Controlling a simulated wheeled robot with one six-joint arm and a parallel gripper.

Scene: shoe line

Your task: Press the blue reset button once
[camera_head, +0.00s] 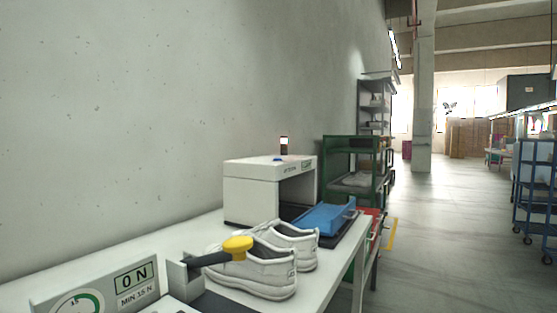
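A small blue spot (279,158), which looks like the blue reset button, sits on top of a white box-shaped machine (252,190) with an open front. It is far off and too small to show detail. A small signal light (285,145) stands upright just behind it. The machine stands on a white table against the wall. My gripper is not in view.
White shoes (268,275) stand on the table (345,250), close to a yellow-ended dark handle (238,247) and a gauge panel (95,290). A blue tray (325,218) lies by the machine. A green rack (350,165) stands beyond; the floor at right (460,240) is clear.

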